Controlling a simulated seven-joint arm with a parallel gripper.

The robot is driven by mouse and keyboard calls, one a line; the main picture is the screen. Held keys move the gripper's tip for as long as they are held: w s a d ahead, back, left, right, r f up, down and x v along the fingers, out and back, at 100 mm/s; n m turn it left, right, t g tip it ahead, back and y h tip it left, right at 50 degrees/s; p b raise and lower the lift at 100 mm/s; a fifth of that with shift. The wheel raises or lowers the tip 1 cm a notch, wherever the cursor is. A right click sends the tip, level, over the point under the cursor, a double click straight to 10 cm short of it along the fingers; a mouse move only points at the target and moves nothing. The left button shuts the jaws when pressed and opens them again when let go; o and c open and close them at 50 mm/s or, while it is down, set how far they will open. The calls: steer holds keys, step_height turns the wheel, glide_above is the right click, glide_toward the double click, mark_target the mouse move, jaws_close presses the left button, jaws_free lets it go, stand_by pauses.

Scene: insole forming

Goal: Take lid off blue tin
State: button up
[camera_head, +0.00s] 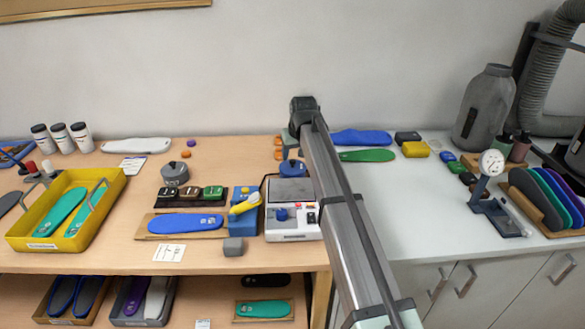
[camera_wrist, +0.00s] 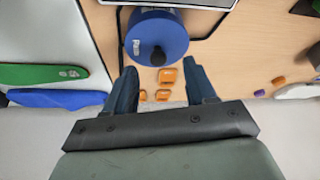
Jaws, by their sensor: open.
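The blue tin (camera_head: 290,168) stands on the wooden table just behind the white scale, partly hidden by my arm in the head view. In the wrist view its round blue lid (camera_wrist: 147,28) shows from above, with a dark knob (camera_wrist: 157,56) and a small pale label. The lid is on the tin. My gripper (camera_wrist: 161,82) is open and empty, with its two dark fingers spread. The knob lies between the lines of the fingers, ahead of their tips. No contact shows. In the head view the fingers are hard to make out.
Orange pieces (camera_wrist: 167,75) lie close beside the tin. The white scale (camera_head: 293,222) stands in front of it. A grey lidded tin (camera_head: 174,174) stands to the left. Blue (camera_head: 361,137) and green (camera_head: 367,156) insoles lie to the right on the white counter.

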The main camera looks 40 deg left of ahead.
mark_target(293, 161)
steer(key=shift+w+x, duration=0.15)
steer(key=shift+x, duration=1.2)
steer(key=shift+w+x, duration=0.1)
steer(key=shift+x, duration=1.2)
steer(key=shift+a+r, duration=0.1)
steer(key=shift+r, duration=0.05)
jaws_close()
